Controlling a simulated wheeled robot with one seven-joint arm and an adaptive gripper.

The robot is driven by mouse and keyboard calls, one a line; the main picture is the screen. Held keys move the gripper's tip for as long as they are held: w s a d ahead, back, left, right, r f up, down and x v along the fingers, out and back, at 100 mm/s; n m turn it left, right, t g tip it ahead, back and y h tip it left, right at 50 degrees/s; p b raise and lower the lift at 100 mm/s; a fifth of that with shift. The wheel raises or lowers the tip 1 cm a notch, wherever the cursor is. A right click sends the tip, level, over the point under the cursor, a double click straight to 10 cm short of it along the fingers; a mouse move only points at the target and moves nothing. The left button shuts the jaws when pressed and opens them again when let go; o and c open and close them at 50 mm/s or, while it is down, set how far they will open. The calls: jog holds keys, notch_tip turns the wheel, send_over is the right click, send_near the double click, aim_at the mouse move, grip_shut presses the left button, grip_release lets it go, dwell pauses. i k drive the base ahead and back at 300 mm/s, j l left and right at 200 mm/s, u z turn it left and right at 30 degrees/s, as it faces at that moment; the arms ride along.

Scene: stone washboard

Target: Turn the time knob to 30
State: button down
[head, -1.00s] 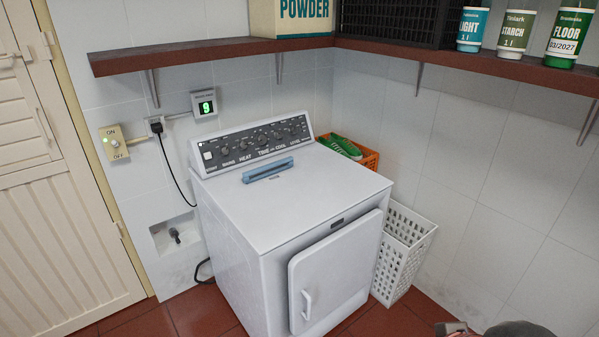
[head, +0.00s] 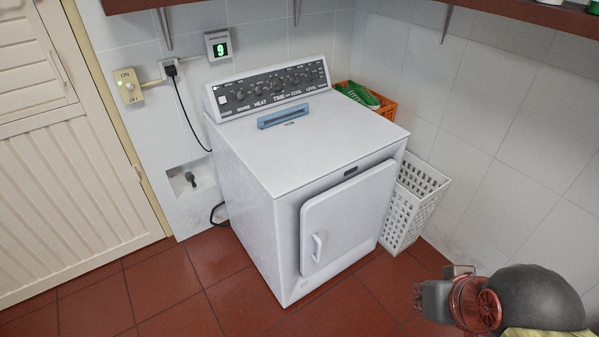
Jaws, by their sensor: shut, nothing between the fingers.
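The white dryer (head: 310,160) stands against the tiled wall, its door closed. Its dark sloped control panel (head: 268,94) carries a row of small dark knobs with labels below that include HEAT, TIME and COOL. The time knob (head: 276,86) appears to be the one above the TIME label; its pointer and scale are too small to read. My gripper (head: 421,300) is at the lower right, shut and empty, in front of the dryer and well away from the panel. Its fingertips show only small and unclear.
A blue object (head: 283,116) lies on the dryer top before the panel. A wall display (head: 218,45) shows a green 9. An ON/OFF switch (head: 128,86) is at left. A shelf (head: 520,14) overhangs; front floor is clear.

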aim_at(276, 84)
jog(key=i+u, duration=0.25)
jog(key=i, duration=0.25)
jog(key=i+l+u, duration=0.2)
jog(key=i, duration=0.3)
jog(key=i+l+u, duration=0.25)
jog(key=i, duration=0.25)
jog(key=i+l+u, duration=0.25)
jog(key=i, duration=0.2)
